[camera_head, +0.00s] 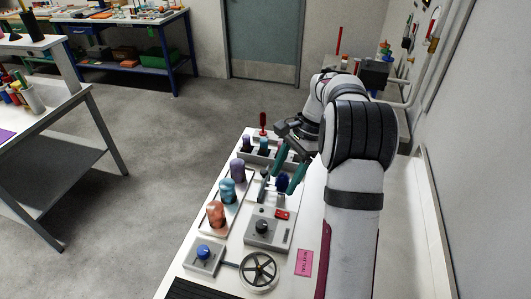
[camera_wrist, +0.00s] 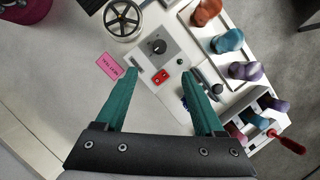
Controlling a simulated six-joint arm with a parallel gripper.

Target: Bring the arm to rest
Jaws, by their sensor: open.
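My gripper (camera_head: 287,169) is at the end of my arm, which reaches forward along the right side of the white bench. Its two green fingers are spread apart and hang above the bench, with nothing between them. The grey control box (camera_head: 265,230), with a black knob and a red switch, lies nearer the head camera than the fingers. In the wrist view this box (camera_wrist: 170,42) lies beyond the fingertips.
A tray with an orange (camera_head: 216,214), a teal (camera_head: 227,190) and a purple piece (camera_head: 237,169) stands left of the gripper. A handwheel (camera_head: 259,272), a blue-button box (camera_head: 204,254) and a pink label (camera_head: 305,263) lie nearer. A red-handled tool (camera_head: 263,120) stands at the far end.

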